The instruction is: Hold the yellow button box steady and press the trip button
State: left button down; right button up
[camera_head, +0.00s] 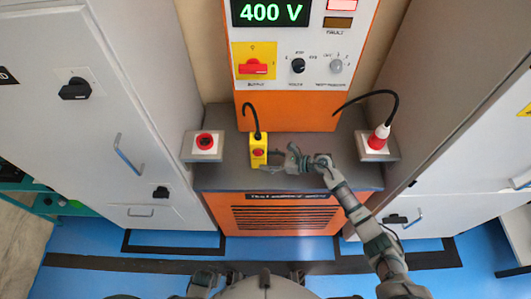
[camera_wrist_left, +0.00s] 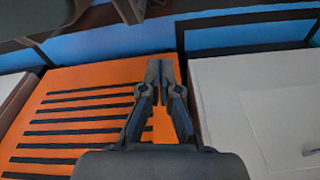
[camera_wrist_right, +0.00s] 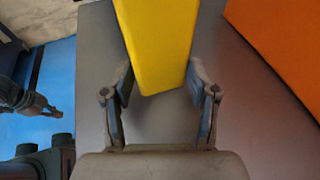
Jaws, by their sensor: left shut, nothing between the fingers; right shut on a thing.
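The yellow button box (camera_head: 257,142) is upright on the grey ledge at the foot of the orange cabinet, with a black cable rising from it. Its red button (camera_head: 258,153) faces me. My right gripper (camera_head: 271,160) comes from the right and is shut on the box's side. In the right wrist view the yellow box (camera_wrist_right: 160,45) lies between the fingers of that gripper (camera_wrist_right: 161,80). My left gripper (camera_wrist_left: 160,72) is shut and empty, in front of the orange vented panel in the left wrist view, away from the box.
A red emergency button (camera_head: 205,141) on a plate is left of the box. A red plug (camera_head: 380,135) with a cable is on the right. The orange cabinet (camera_head: 290,112) shows 400 V and a red rotary switch (camera_head: 254,67). Grey cabinets flank both sides. Blue floor lies in front.

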aim_at(258, 153)
pick_arm(q)
jog(key=w+d+r+n+t+h, duration=0.1)
jog(key=w+d+r+t+h, duration=0.4)
jog(key=w+r, duration=0.55)
jog(key=w+d+r+t+h, duration=0.1)
jog(key=w+d+r, duration=0.2)
jog(key=r, duration=0.4)
jog(key=w+d+r+n+t+h, duration=0.1)
jog(key=w+d+r+t, duration=0.1)
jog(key=w+d+r, duration=0.2)
jog(key=w+d+r+t+h, duration=0.1)
jog(key=w+d+r, duration=0.3)
jog(key=r, duration=0.6)
jog(key=shift+w+n+t+h, duration=0.3)
jog(key=shift+w+t+h, duration=0.1)
jog(key=shift+w+t, duration=0.1)
jog(key=d+r+t+h, duration=0.2)
jog(key=d+r+h, duration=0.2)
jog(key=r, duration=0.9)
jog(key=w, duration=0.8)
jog(key=shift+a+f+n, duration=0.2)
jog(key=shift+a+n, duration=0.2)
jog(key=shift+a, duration=0.05)
